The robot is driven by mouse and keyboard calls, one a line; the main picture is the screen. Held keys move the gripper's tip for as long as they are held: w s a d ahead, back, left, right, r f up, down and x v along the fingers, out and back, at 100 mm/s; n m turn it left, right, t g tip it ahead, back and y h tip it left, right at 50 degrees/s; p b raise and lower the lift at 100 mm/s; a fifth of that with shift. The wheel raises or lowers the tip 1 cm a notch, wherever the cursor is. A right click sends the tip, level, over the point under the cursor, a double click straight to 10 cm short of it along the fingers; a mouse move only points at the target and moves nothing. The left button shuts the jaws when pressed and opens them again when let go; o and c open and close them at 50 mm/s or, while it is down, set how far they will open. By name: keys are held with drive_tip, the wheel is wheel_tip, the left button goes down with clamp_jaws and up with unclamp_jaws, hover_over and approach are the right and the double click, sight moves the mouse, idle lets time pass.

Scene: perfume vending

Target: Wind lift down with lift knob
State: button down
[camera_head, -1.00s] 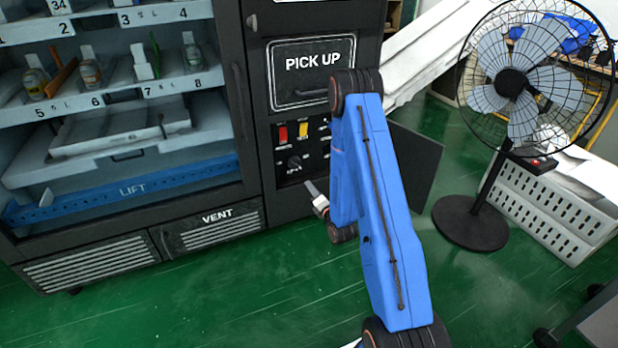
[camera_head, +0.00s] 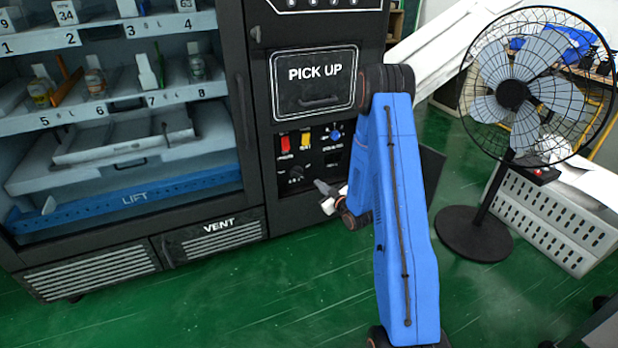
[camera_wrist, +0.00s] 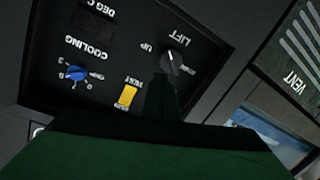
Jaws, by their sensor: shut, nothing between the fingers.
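The black lift knob (camera_head: 296,173) is on the dark control panel, below the red and yellow switches. In the upside-down wrist view the lift knob (camera_wrist: 172,62) sits beside the words LIFT and UP. My gripper (camera_head: 317,184) is shut and empty, just right of and slightly below the knob in the head view. In the wrist view my gripper's dark fingertips (camera_wrist: 161,80) show close to the knob; I cannot tell if they touch it. The blue lift (camera_head: 75,210) spans the bottom of the glass-fronted cabinet, under the product shelves.
A yellow switch (camera_wrist: 126,97) and a blue cooling knob (camera_wrist: 76,73) are near my fingers on the panel. The PICK UP door (camera_head: 315,82) is above. A fan (camera_head: 513,95) and a white crate (camera_head: 555,215) stand right. Green floor in front is clear.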

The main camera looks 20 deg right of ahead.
sight(297, 172)
drive_tip(key=w+d+r+m, duration=0.15)
drive_tip(key=d+m, duration=0.25)
drive_tip(key=m, duration=0.8)
drive_tip(key=w+a+f, duration=0.4)
drive_tip(key=w, duration=0.5)
drive_tip(key=shift+a+g+y, duration=0.15)
drive_tip(key=shift+g+y, duration=0.25)
drive_tip(key=shift+w, duration=0.1)
